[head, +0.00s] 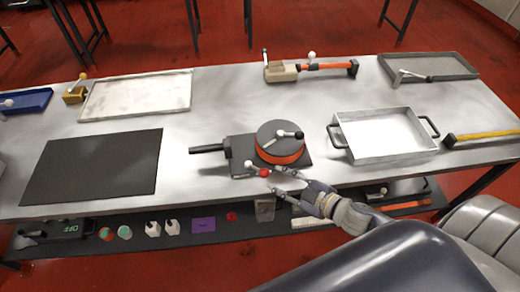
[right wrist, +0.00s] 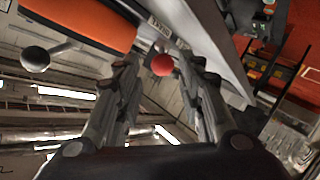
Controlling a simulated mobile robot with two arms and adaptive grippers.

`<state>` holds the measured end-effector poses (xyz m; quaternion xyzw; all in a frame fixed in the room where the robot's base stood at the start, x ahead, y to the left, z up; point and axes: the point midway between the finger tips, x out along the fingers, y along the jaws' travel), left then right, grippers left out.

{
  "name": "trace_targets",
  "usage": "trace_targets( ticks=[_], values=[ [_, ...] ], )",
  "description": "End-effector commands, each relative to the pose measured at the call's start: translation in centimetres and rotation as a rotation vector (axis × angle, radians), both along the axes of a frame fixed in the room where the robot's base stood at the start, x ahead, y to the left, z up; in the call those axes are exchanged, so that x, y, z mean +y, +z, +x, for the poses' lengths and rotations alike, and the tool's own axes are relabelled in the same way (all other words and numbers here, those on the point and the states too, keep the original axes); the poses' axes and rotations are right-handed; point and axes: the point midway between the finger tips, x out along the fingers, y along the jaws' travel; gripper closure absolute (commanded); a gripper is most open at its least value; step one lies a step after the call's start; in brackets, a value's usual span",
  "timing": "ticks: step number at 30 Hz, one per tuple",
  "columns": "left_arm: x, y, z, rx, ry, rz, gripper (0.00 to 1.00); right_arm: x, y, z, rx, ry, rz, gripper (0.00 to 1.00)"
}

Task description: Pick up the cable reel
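The cable reel (head: 280,152) is an orange drum with a dark round top, on a dark base plate with a black handle pointing left. It stands near the table's front edge. A lever with white and dark knobs lies on its top. A red ball (head: 264,172) and a white ball show at the base's front edge. My right gripper (head: 274,180) is open just in front of the reel. In the right wrist view the red ball (right wrist: 162,64) appears between the open fingertips, with the orange drum (right wrist: 85,22) at upper left. Contact cannot be told. My left gripper is not in view.
A grey tray with handles (head: 338,146) stands right of the reel. A dark mat (head: 90,165) lies left. A pale tray (head: 136,96), an orange-handled tool (head: 325,67) and a dark tray (head: 440,61) are at the back. A lower shelf (head: 265,228) holds small items.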

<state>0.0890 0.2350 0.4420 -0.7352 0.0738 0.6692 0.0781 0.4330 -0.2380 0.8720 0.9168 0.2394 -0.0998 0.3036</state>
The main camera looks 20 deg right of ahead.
Motion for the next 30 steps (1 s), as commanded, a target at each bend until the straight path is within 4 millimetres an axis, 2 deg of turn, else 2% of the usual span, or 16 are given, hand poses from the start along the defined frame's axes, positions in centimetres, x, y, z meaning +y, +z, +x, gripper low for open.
trace_targets(
  ticks=[6,14,24,30],
  values=[
    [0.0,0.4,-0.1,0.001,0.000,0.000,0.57,0.9,-0.6,2.3,-0.002,-0.002,0.000,0.65],
    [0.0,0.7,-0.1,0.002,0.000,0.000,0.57,1.5,-1.0,3.2,-0.001,-0.002,-0.001,0.65],
    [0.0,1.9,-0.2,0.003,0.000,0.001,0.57,3.4,-2.1,6.5,-0.001,-0.003,0.000,0.65],
    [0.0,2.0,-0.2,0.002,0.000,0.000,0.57,3.8,-2.5,7.3,0.000,-0.001,-0.001,0.65]
  ],
)
